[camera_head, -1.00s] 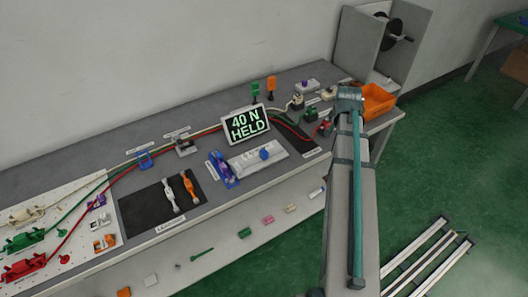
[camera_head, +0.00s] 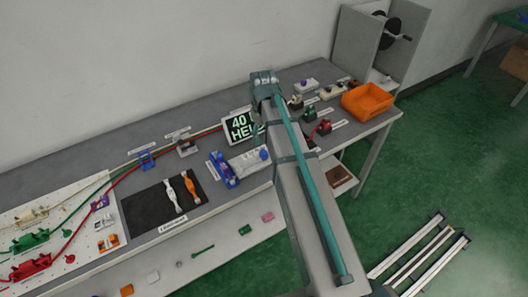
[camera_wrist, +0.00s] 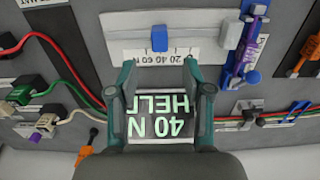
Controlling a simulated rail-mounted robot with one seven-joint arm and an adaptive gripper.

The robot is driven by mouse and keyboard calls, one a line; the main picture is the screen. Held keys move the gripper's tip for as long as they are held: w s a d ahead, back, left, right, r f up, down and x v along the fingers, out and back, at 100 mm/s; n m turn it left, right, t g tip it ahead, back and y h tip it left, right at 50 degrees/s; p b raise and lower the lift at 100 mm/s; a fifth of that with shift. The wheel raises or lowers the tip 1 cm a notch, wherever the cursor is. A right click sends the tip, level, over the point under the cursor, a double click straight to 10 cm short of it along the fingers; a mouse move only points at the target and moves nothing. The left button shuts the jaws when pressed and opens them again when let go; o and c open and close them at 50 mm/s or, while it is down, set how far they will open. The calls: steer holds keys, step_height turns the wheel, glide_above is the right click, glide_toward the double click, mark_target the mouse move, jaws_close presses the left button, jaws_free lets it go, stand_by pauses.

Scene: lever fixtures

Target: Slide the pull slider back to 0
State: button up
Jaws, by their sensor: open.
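The pull slider is a white block (camera_wrist: 205,28) with a blue knob (camera_wrist: 160,38) and a printed force scale marked in N. The knob stands along the scale, away from the block's ends. In the head view the slider block (camera_head: 243,162) sits right of a blue-purple lever fixture, with its blue knob (camera_head: 264,155) near my arm. The tilted display (camera_wrist: 158,118) reads 40 N HELD. My gripper (camera_wrist: 162,82) is open and empty above the display, its fingers spread apart. The knob lies ahead of the fingertips, apart from them.
A blue-purple lever fixture (camera_wrist: 242,50) stands beside the slider. Red and green cables with connectors (camera_wrist: 30,88) lie on the other side. An orange bin (camera_head: 367,99) is at the bench's right end. A black mat (camera_head: 150,207) holds white and orange handles.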

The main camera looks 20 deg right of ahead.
mark_target(264, 152)
step_height(264, 152, down, 9)
steer(key=shift+f+p, duration=0.2)
steer(key=shift+p, duration=0.9)
steer(key=c, duration=0.9)
jaws_close()
